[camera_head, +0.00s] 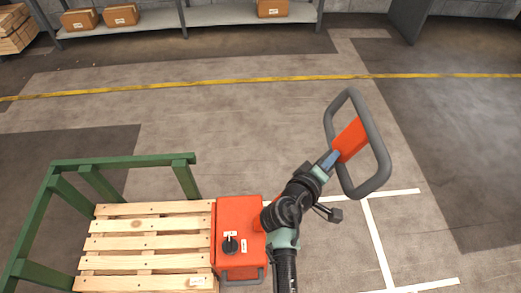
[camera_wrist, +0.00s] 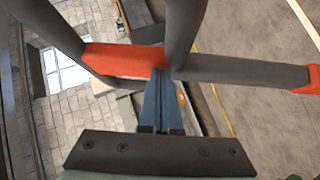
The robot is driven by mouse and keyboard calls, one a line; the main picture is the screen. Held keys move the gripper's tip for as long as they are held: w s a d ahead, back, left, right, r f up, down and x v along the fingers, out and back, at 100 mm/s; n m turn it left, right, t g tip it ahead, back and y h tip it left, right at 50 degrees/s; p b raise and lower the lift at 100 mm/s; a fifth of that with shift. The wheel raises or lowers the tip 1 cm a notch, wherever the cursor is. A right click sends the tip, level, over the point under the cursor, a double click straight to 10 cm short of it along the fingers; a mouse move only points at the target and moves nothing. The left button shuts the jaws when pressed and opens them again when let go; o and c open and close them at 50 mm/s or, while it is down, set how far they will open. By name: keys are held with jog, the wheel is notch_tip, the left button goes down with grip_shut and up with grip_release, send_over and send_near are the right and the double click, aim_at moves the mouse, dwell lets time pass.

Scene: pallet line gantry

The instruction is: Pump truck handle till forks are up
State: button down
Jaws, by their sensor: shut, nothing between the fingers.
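The truck handle (camera_head: 379,150) is a grey loop with an orange centre piece, tilted out to the right of the orange truck body (camera_head: 240,215). In the wrist view the handle (camera_wrist: 235,72) fills the upper part of the frame, close ahead. My gripper (camera_head: 333,157) is at the orange centre piece's lower end. Its blue fingers (camera_wrist: 159,75) are together with nothing between them. They overlap the orange piece in both views; I cannot tell if they touch it. The forks are hidden under the wooden pallet (camera_head: 145,240), so their height cannot be seen.
A green frame (camera_head: 125,161) stands around the pallet's back and left. Shelves (camera_head: 190,17) with several cartons are at the back, and stacked wood (camera_head: 18,38) is at the far left. Floor beyond the yellow line (camera_head: 200,84) and right of the handle is clear.

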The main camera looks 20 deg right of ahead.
jog(key=s+d+f+m+y+p, duration=0.1)
jog(key=d+f, duration=0.3)
jog(key=d, duration=0.4)
jog(key=shift+s+d+f, duration=0.15)
jog(key=shift+s+d, duration=0.1)
jog(key=shift+s, duration=0.5)
jog(key=shift+p, duration=0.3)
